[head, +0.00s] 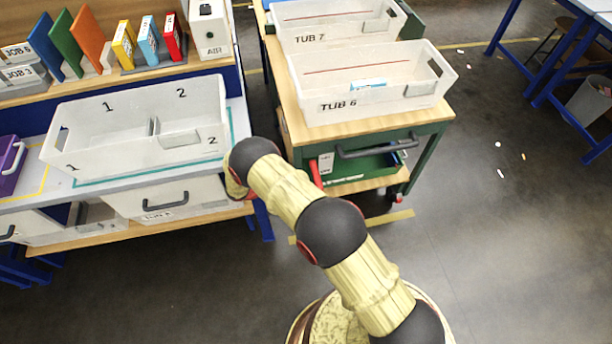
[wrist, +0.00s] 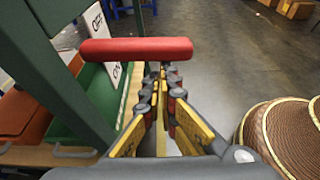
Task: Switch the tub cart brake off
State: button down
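The tub cart (head: 430,135) is a green frame with wooden shelves. Its red brake lever (head: 316,174) sticks out at the cart's front left. In the wrist view the red lever (wrist: 136,50) lies across the picture in front of a white sign (wrist: 98,38), with OFF above it and ON below. Which position it is set to I cannot tell. My gripper (wrist: 163,72) has its fingers slightly apart, with a narrow gap and nothing seen between them. Its tips appear just below the lever's right part; contact is unclear. My gripper is hidden in the head view.
TUB 6 (head: 310,95) and TUB 7 (head: 290,35) stand on the cart's top. A workbench with a partitioned tub (head: 90,165) and binders is at the left. A grey handle (head: 375,150) sits on the cart's front. Open floor (head: 500,230) lies at the right.

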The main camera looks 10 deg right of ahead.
jog(key=shift+s+r+p, duration=0.15)
jog(key=shift+r+p, duration=0.3)
jog(key=shift+r, duration=0.85)
jog(key=shift+s+r+p, duration=0.15)
jog(key=shift+r+p, duration=0.3)
jog(key=shift+r, duration=0.85)
send_near(319, 181)
jog(key=a+f, duration=0.3)
jog(key=shift+s+a+r, duration=0.1)
jog(key=shift+s+a, duration=0.05)
jog(key=shift+a, duration=0.15)
